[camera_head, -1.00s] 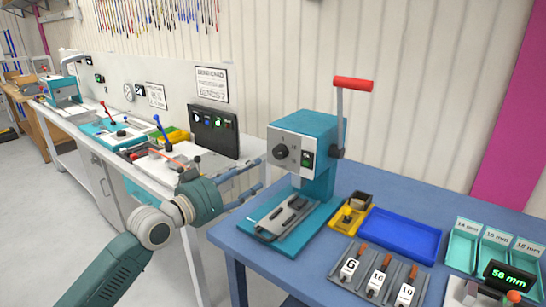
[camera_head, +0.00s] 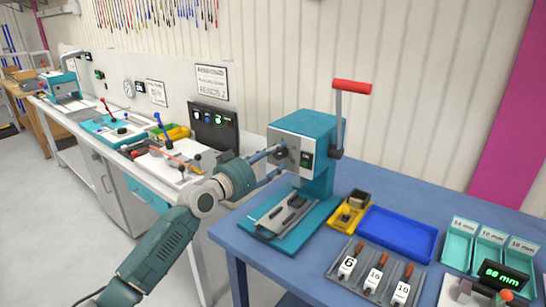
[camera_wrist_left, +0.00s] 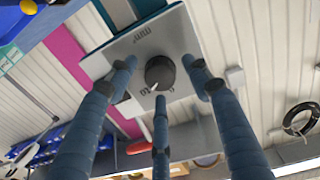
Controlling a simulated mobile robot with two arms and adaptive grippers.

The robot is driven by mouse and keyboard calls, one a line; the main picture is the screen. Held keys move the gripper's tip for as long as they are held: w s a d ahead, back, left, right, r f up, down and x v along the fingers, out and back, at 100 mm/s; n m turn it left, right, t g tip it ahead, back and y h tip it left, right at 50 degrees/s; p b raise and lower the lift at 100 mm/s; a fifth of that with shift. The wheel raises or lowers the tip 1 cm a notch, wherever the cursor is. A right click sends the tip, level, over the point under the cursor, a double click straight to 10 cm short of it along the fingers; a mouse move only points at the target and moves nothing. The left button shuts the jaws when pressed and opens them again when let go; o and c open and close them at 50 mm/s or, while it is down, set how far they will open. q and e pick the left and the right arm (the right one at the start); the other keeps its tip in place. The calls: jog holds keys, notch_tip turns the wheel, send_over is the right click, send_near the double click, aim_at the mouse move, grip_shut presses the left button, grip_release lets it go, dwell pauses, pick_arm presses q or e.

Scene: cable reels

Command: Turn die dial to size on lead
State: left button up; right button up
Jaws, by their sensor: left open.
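The die dial is a dark round knob (camera_head: 281,155) on the grey front plate of the teal press (camera_head: 318,126). In the left wrist view the dial (camera_wrist_left: 160,73) has a white pointer mark, with partly legible lettering on the plate around it. My left gripper (camera_head: 272,153) is at the press front, and its fingers partly cover the dial. In the wrist view the open left gripper (camera_wrist_left: 161,85) has its three blue fingers spread around the dial; I cannot tell whether they touch it. No lead can be made out. My right gripper is not in view.
The press has a red-handled lever (camera_head: 352,87) at its right. A blue tray (camera_head: 398,232), a yellow bin (camera_head: 345,219), numbered die holders (camera_head: 374,280) and a green display (camera_head: 505,275) are on the blue table (camera_head: 225,232). A long bench stands left.

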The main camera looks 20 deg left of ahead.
pick_arm(q)
jog(key=c, duration=1.2)
jog(key=shift+o, duration=0.2)
jog(key=n, duration=0.3)
jog(key=shift+d+f, duration=0.1)
jog(key=n, duration=0.2)
jog(key=shift+n+p, duration=0.3)
jog(key=shift+n, duration=0.1)
jog(key=n+p, duration=0.1)
jog(key=n, duration=0.3)
jog(key=shift+f+n, duration=0.1)
jog(key=shift+n, duration=0.3)
jog(key=shift+d+n+p, duration=0.1)
jog(key=shift+n+p, duration=0.3)
jog(key=shift+n, duration=0.2)
jog(key=shift+f+n, duration=0.1)
jog(key=shift+n, duration=0.2)
